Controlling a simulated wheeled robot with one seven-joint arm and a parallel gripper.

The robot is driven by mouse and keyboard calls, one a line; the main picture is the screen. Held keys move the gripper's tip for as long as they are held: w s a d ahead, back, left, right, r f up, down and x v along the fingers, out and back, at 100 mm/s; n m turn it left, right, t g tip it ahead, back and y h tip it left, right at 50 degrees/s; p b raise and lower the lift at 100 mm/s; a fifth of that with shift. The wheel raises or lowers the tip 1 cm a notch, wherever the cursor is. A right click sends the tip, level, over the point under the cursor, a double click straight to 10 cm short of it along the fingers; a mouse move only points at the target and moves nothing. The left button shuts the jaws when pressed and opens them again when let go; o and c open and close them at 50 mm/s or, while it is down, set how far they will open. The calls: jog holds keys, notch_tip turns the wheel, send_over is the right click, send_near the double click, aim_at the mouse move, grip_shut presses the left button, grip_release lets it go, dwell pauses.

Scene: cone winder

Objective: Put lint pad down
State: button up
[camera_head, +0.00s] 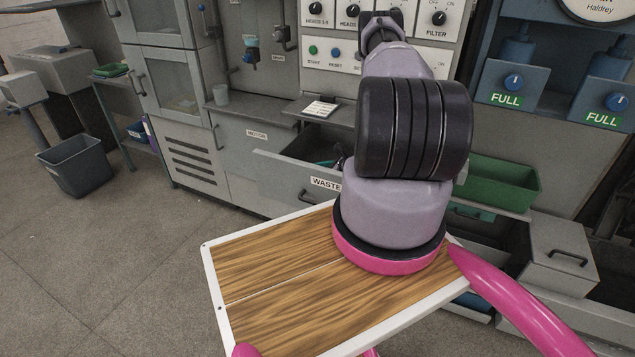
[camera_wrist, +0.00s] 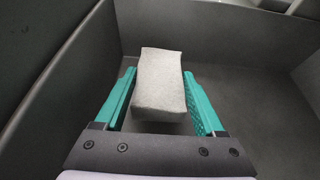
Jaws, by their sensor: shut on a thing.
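The lint pad (camera_wrist: 160,82) is a light grey, soft-looking block. In the wrist view it sits between the two teal fingers of my gripper (camera_wrist: 159,74), which is shut on it. Grey walls and a grey floor surround the pad, so it is inside an open box or drawer; whether it touches the floor is unclear. In the head view an open grey drawer (camera_head: 277,181) labelled WASTE is pulled out from the cabinet. My arm hides most of the gripper and the pad there; a bit of teal shows in the drawer.
A green bin (camera_head: 500,183) stands right of my arm. A small white card (camera_head: 320,107) lies on the ledge above the drawer. A grey waste basket (camera_head: 75,164) stands on the floor at left.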

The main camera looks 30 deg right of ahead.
jog(key=shift+f, duration=2.2)
jog(key=shift+a, duration=0.1)
jog(key=o, duration=1.3)
jog(key=shift+f, duration=0.1)
jog(key=shift+s+d+r, duration=0.1)
jog(key=shift+d+r, duration=0.1)
jog(key=shift+r, duration=0.05)
jog(key=v, duration=0.7)
